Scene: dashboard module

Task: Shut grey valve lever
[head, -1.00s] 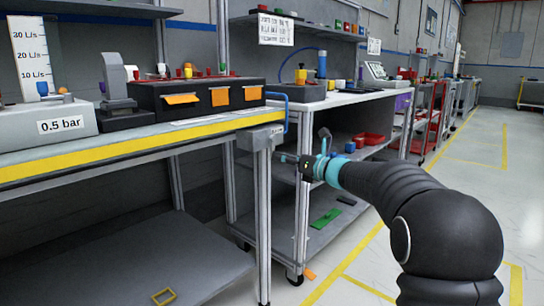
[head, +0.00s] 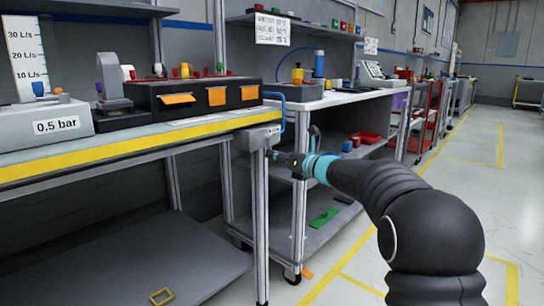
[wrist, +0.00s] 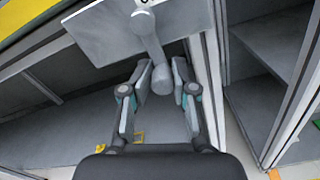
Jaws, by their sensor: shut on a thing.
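The grey valve lever (wrist: 150,42) hangs from a pivot on a grey box face (wrist: 105,32) in the wrist view. Its thick rounded end points toward my gripper (wrist: 162,80). My gripper's two fingers lie on either side of that end and are shut on it. In the head view the grey valve box (head: 258,137) sits at the right end of the yellow-edged bench, and my gripper (head: 272,155) reaches it from the right. The lever is too small to make out clearly in the head view.
The bench (head: 110,150) carries a black box with orange-fronted drawers (head: 190,98) and a "0.5 bar" unit (head: 45,122). A blue pipe (head: 281,108) rises by the valve box. A second shelved bench (head: 340,98) stands behind my gripper. The floor to the right is open.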

